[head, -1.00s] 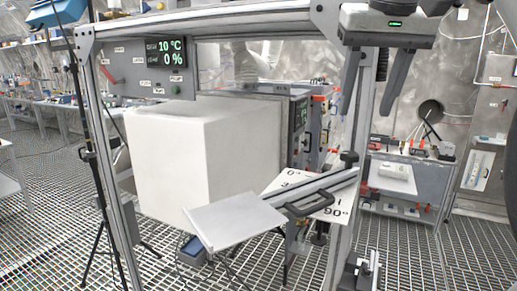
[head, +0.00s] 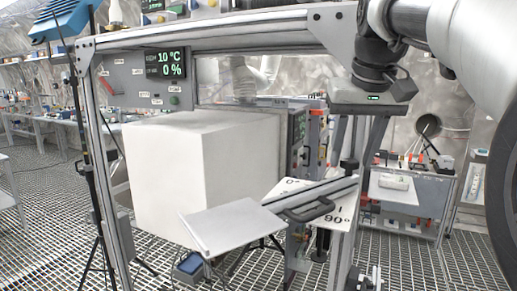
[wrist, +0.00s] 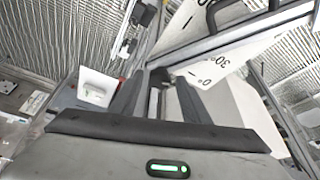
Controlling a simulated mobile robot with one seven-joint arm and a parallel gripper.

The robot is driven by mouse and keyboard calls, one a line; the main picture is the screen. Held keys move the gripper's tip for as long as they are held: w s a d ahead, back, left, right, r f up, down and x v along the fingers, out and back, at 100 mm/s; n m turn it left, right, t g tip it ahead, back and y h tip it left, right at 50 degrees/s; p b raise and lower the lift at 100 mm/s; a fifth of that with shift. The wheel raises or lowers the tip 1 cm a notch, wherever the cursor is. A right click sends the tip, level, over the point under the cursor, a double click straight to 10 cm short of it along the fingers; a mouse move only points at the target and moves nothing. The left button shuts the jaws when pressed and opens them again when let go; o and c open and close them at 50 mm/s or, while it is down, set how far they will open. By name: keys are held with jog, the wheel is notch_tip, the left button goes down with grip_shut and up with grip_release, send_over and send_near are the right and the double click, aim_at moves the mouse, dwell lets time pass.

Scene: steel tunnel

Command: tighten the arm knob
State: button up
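The arm knob (head: 348,164) is a small black knob at the right end of the grey swing arm (head: 325,192), by the frame's right post. The arm carries a flat white panel (head: 232,224) and a black handle (head: 308,210), and lies over a white angle plate (head: 338,215) marked 0° and 90°. My gripper (head: 350,164) points down with its fingers apart, one on each side of the knob in the head view. Whether they touch it cannot be told. In the wrist view my gripper (wrist: 159,80) is open, with dark and metal parts between the fingers.
A large white box (head: 175,180) fills the frame's middle. The frame's right metal post (head: 345,245) stands close below my gripper. A display (head: 165,64) reads 10 °C and 0 %. A side bench (head: 410,200) stands behind at right. Grated floor lies open at lower right.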

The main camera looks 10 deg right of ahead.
jog(key=c, duration=0.8)
jog(key=m, duration=0.1)
jog(key=m+h+p, duration=0.1)
jog(key=m, duration=0.1)
jog(key=shift+a+r+g, duration=0.1)
jog(key=shift+a+g, duration=0.1)
jog(key=shift+g, duration=0.1)
jog(key=shift+w+m+h+p, duration=0.1)
jog(key=shift+m+h+p, duration=0.3)
jog(key=shift+m, duration=0.4)
jog(key=o, duration=1)
jog(key=shift+o, duration=0.2)
jog(key=shift+a, duration=0.1)
jog(key=p+v, duration=0.4)
jog(key=v, duration=1.3)
jog(key=shift+r, duration=0.2)
